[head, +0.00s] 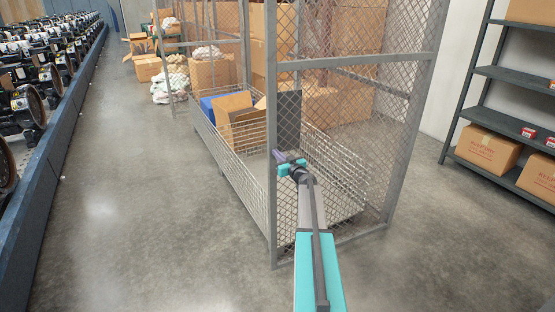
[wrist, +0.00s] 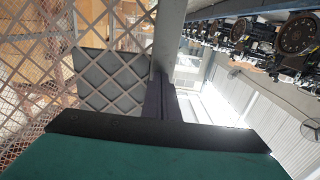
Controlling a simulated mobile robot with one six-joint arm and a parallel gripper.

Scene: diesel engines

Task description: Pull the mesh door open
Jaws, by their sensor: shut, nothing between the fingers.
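The mesh door (head: 345,115) appears to be the grey-framed diamond-mesh panel nearest me, on the cage; I cannot tell for certain which panel is hinged. It looks upright and in line with the cage. A dark grey plate (head: 290,112) shows at its left edge, and behind the mesh in the wrist view (wrist: 108,80). My gripper (head: 279,156) is shut and empty at the door's left upright (head: 271,200), below the plate. In the wrist view the dark fingers (wrist: 160,92) overlap the foot of the grey upright (wrist: 170,40). I cannot tell whether they touch it.
A wire basket (head: 230,150) with an open carton (head: 240,118) stands in the cage and shows to the left of the upright. Shelving (head: 480,160) with boxes stands at right. Engines (head: 40,80) line the left behind a blue rail (head: 50,160). Concrete floor (head: 140,220) between is clear.

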